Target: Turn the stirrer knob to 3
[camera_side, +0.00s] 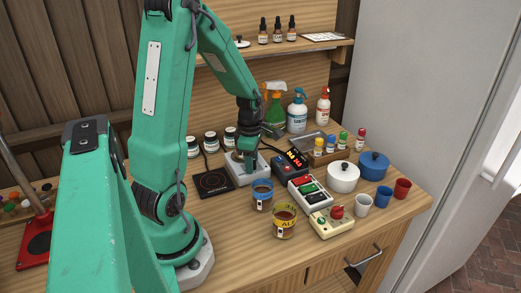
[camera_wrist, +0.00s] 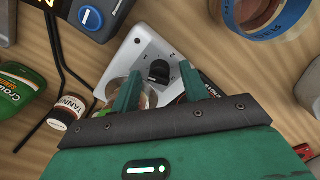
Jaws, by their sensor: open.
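The stirrer (camera_wrist: 127,62) is a pale grey-white box with a black knob (camera_wrist: 158,72) on its top, seen in the wrist view. Marks are printed by the knob, but its setting is too small to read. In the side view the stirrer (camera_side: 232,167) stands on the bench below my gripper, and its knob is hidden there. My gripper (camera_wrist: 159,79) is open and empty. Its two green fingers point at the knob, one on each side of it in the picture. I cannot tell whether they touch it.
A black plate (camera_side: 213,183) lies left of the stirrer. Two jars, one blue-banded (camera_side: 262,195) and one yellow-banded (camera_side: 284,222), stand in front. A controller with a red display (camera_side: 291,163) and a switch box (camera_side: 310,191) are to the right.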

